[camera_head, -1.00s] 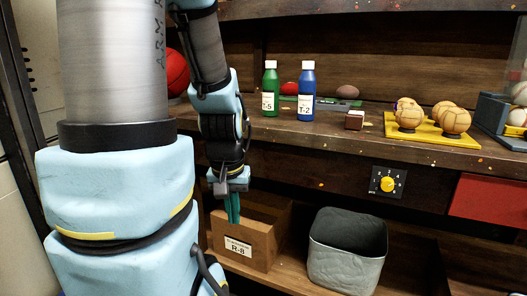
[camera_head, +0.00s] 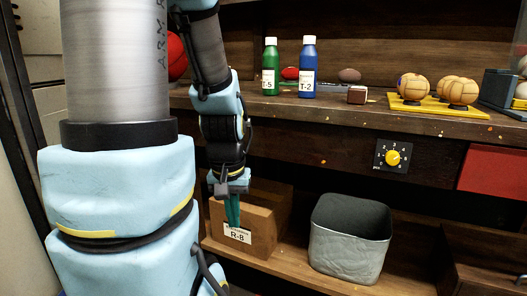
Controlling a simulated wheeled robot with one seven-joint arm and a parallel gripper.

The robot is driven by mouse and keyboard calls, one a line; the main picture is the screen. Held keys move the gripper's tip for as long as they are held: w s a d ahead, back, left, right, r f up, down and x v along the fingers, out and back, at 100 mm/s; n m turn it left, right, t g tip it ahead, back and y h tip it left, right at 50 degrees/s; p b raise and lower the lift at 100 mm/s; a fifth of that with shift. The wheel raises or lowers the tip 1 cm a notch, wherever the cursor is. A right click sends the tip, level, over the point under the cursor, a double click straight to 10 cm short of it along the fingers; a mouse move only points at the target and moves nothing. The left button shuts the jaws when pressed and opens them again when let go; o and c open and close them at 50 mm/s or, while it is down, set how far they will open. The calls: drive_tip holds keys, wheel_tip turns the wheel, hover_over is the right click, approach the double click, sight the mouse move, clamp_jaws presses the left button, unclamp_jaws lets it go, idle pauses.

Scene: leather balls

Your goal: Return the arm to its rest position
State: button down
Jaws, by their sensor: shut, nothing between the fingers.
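My arm hangs down in the left half of the head view, its thick upper link close to the camera. My gripper (camera_head: 232,212) points downward with its teal fingers together and nothing between them. Its fingertips are in front of, or over the near edge of, a brown wooden box (camera_head: 262,222) labelled R-8 on the lower shelf. I cannot tell whether they touch the box. The arm hides part of the box and the left part of the bench.
A grey bin (camera_head: 349,245) stands right of the box. On the bench are a green bottle (camera_head: 270,72), a blue bottle (camera_head: 308,72), a small brown block (camera_head: 357,95) and a yellow tray (camera_head: 436,113) with several balls. A dial (camera_head: 393,157) is on the bench front.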

wheel_tip(320, 180, up, 30)
drive_tip(key=p, duration=2.9)
drive_tip(key=shift+r, duration=0.1)
